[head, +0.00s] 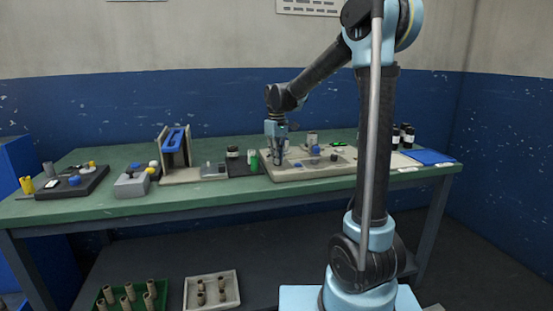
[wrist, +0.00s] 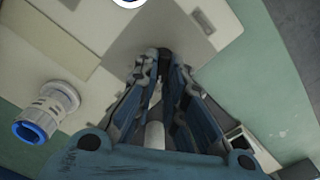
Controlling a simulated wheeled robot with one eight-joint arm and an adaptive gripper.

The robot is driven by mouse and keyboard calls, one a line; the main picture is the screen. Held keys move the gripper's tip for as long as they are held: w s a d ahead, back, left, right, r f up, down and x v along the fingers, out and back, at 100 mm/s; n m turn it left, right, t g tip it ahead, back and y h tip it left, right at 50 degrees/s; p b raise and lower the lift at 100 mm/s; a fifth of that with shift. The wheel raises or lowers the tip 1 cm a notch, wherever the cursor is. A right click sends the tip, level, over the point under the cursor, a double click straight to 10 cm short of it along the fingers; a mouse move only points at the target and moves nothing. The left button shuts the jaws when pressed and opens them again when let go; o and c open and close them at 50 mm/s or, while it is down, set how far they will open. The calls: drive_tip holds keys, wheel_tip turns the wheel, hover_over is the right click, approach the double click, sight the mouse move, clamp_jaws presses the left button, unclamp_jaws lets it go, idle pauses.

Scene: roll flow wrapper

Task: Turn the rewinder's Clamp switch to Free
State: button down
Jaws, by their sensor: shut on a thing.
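My gripper (head: 277,158) points down over the left part of a beige machine base (head: 290,175) on the green table. In the wrist view its two fingers (wrist: 163,54) are closed together on a small dark part over the beige plate, mostly hidden between the fingertips. I cannot read any Clamp or Free label, so I cannot tell how the switch is set. A pale cylinder (wrist: 155,135) shows between the fingers lower in the wrist view.
On the same base stand a grey cylinder (head: 312,138) and a blue knob (head: 315,149). A green bottle (head: 254,161) and a dark jar (head: 232,152) stand close on the left. Dark bottles (head: 408,137) and a blue sheet (head: 430,157) are at the right.

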drive_tip(key=c, duration=1.7)
unclamp_jaws()
drive_tip(key=shift+o, duration=0.2)
wheel_tip(320, 180, up, 12)
drive_tip(key=shift+w+d, duration=0.1)
drive_tip(key=s+d+f+m+t, duration=0.15)
drive_tip(key=s+d+f, duration=0.25)
drive_tip(key=s+d, duration=0.45)
drive_tip(key=s+d+f+m, duration=0.3)
drive_tip(key=s+d, duration=0.4)
drive_tip(key=s, duration=0.2)
drive_tip(key=s+d+f+m, duration=0.2)
drive_tip(key=s+d+f, duration=0.1)
drive_tip(key=s+f, duration=0.4)
drive_tip(key=s+d+f+m, duration=0.2)
drive_tip(key=s+d+f, duration=0.1)
drive_tip(key=s+f, duration=0.5)
drive_tip(key=shift+d+f+m+t, duration=0.15)
drive_tip(key=shift+f+m+t, duration=0.2)
drive_tip(key=shift+f, duration=0.2)
